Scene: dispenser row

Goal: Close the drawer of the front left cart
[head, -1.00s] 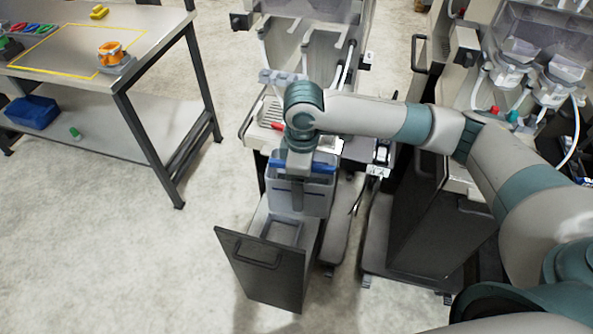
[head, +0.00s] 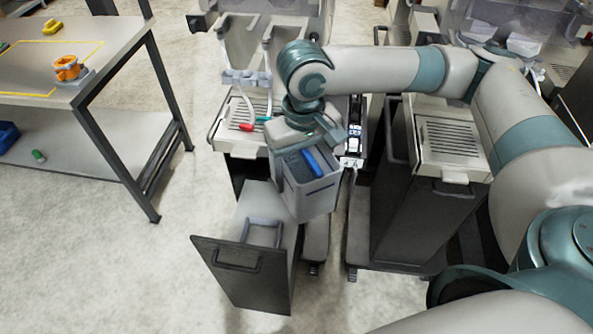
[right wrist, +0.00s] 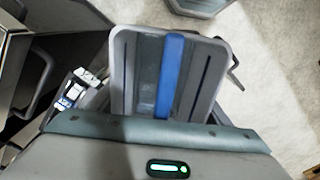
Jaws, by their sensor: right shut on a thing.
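The front left cart (head: 237,137) stands in the middle of the head view, and its drawer is pulled far out toward me. The drawer has a dark front panel (head: 240,275) with a bar handle (head: 236,258) and a pale frame inside. My right gripper (head: 308,150) is shut on a grey bin with a blue handle (head: 312,200), held tilted beside and above the drawer's right side. The bin (right wrist: 193,75) fills the middle of the right wrist view. The fingertips are largely hidden. My left gripper is not in view.
A second cart (head: 425,200) stands close on the right, its dark front facing me. A worktable (head: 100,60) with an orange item (head: 66,68) is at the left. Open floor lies between the table and the drawer.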

